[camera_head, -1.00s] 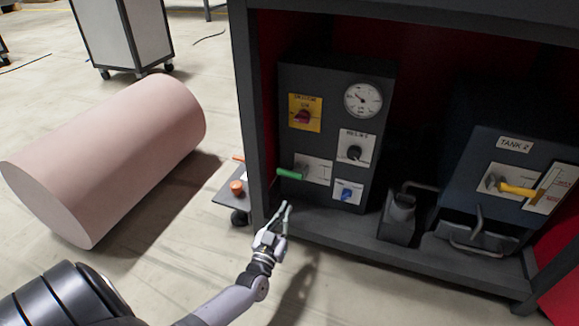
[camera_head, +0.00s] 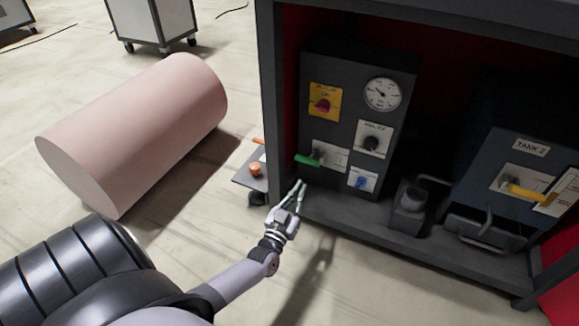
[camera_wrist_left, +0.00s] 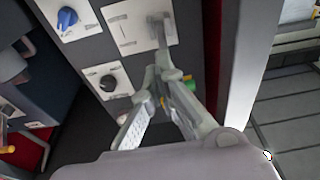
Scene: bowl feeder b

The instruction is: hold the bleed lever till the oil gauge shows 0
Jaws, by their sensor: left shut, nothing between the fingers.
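A dark control panel (camera_head: 340,132) stands in the cabinet with a round white gauge (camera_head: 383,94) at its upper right. The gauge's numbers are too small to read. A lever with a green handle (camera_head: 307,160) sticks out at the panel's lower left, on a white plate. My left gripper (camera_head: 299,186) is shut and empty, just below and in front of the green handle. In the left wrist view, its fingertips (camera_wrist_left: 164,76) meet close to the lever's grey part (camera_wrist_left: 163,29); the green handle (camera_wrist_left: 190,80) shows partly behind the fingers. Contact cannot be told. My right gripper is not in view.
The panel also carries a red knob on a yellow plate (camera_head: 323,102), a black knob (camera_head: 372,143) and a blue knob (camera_head: 361,182). A box marked TANK 2 with a yellow lever (camera_head: 527,194) stands right. The cabinet post (camera_head: 270,90) is close left of the panel.

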